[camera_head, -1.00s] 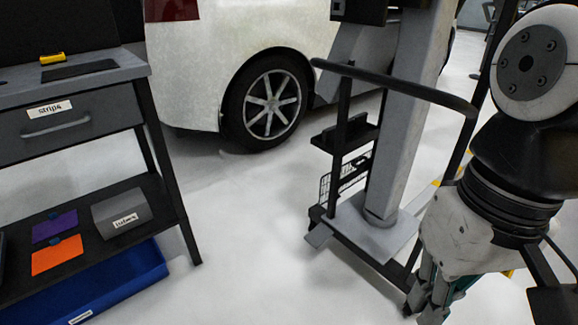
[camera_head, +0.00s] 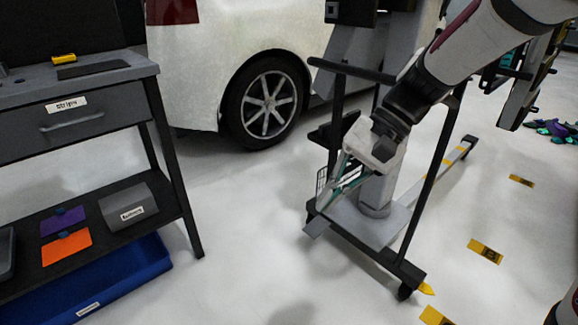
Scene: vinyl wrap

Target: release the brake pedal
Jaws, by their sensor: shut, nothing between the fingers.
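A wheeled equipment cart (camera_head: 335,252) with a grey column and a black handle frame stands in the middle. A small yellow tab (camera_head: 426,289) sticks out beside the black caster (camera_head: 404,291) at its front right corner; it may be the brake pedal, but I cannot be sure. A grey flat piece (camera_head: 317,228) juts out at the cart's lower left corner. My gripper (camera_head: 325,204) is shut and empty, pointing down over the left side of the cart base. Whether its fingertips touch the cart, I cannot tell. It is well apart from the yellow tab.
A workbench (camera_head: 80,108) with a drawer stands at left, with a blue bin (camera_head: 125,272) under it. A white car (camera_head: 215,70) is parked behind. Yellow floor markers (camera_head: 485,251) lie at right. The floor between bench and cart is clear.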

